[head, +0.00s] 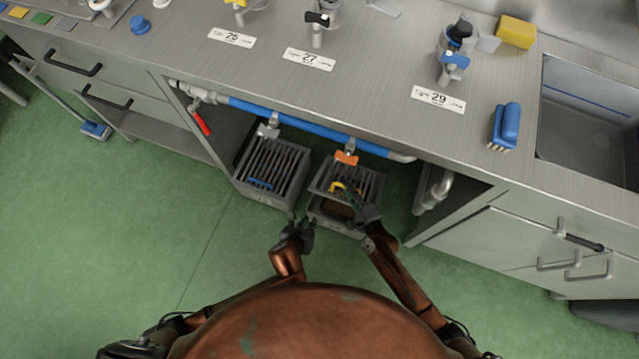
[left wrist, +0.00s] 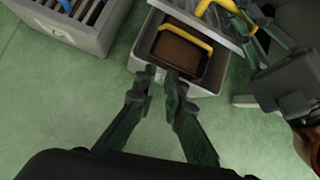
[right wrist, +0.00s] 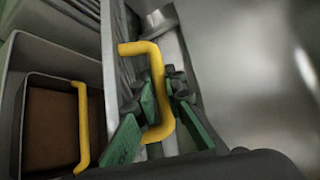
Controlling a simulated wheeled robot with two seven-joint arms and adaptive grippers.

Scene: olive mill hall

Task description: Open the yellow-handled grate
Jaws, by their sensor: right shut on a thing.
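The yellow-handled grate (head: 369,183) is tilted up at its front over the right drain box (head: 345,229). Its yellow handle (right wrist: 155,92) is between the fingers of my right gripper (right wrist: 153,88), which is shut on it. In the left wrist view, the box (left wrist: 207,79) is partly uncovered. Inside it sits a brown-filled basket (left wrist: 178,50) with its own yellow handle (left wrist: 186,34), which also shows in the right wrist view (right wrist: 83,125). My left gripper (left wrist: 162,76) is empty, in front of the box, with a narrow gap between its fingertips.
A second box with a closed grate (head: 272,168) and blue handle stands just left. A blue pipe (head: 300,123) with a red-handled valve (head: 201,122) runs above, under the steel counter (head: 385,75).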

